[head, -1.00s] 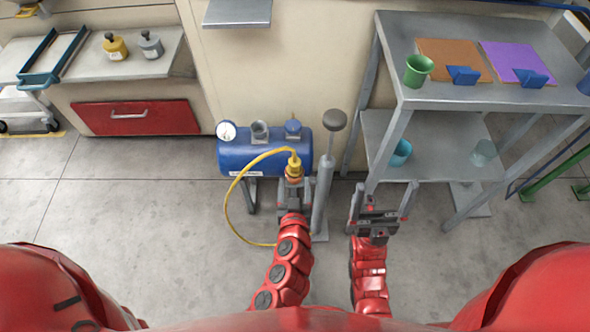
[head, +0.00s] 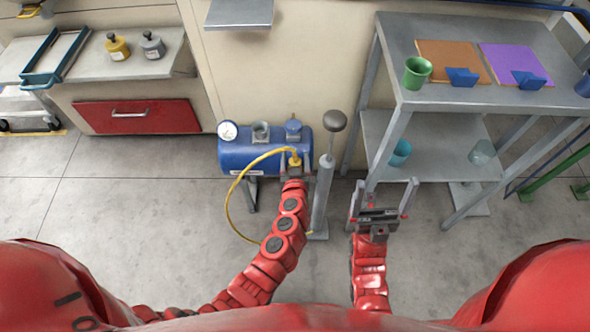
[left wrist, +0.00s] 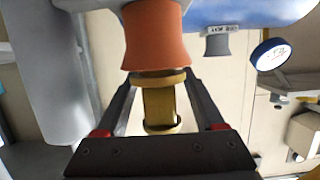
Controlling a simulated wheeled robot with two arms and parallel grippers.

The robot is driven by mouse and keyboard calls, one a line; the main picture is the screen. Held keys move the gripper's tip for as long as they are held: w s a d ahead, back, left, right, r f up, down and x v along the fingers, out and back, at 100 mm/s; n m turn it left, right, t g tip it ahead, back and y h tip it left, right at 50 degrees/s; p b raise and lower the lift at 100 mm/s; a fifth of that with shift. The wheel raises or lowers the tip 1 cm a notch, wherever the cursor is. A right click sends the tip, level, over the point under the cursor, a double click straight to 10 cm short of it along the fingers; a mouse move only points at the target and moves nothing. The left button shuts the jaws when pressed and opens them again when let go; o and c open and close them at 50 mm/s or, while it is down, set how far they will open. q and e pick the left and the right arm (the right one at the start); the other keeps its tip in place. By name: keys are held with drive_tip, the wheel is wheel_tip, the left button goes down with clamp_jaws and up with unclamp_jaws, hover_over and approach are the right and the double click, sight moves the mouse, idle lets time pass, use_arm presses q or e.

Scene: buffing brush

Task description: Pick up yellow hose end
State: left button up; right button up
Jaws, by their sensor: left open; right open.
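The yellow hose end (head: 295,160) stands at the front right of the blue tank (head: 240,156), with the yellow hose (head: 231,194) looping left and down to the floor. My left gripper (head: 296,170) is at the hose end, partly hidden by its own arm. In the left wrist view the yellow fitting (left wrist: 160,105) sits between the two open fingers, with an orange collar (left wrist: 155,40) above it in the picture. Gaps show on both sides of the fitting. My right gripper (head: 382,200) is open and empty, in front of the metal shelf.
A grey post with a round knob (head: 334,121) stands just right of my left gripper. A gauge (head: 228,131) is on the tank's left end. The metal shelf (head: 440,98) stands at the right. The floor at the left (head: 130,205) is clear.

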use_arm(q)
clamp_jaws()
idle(0.3)
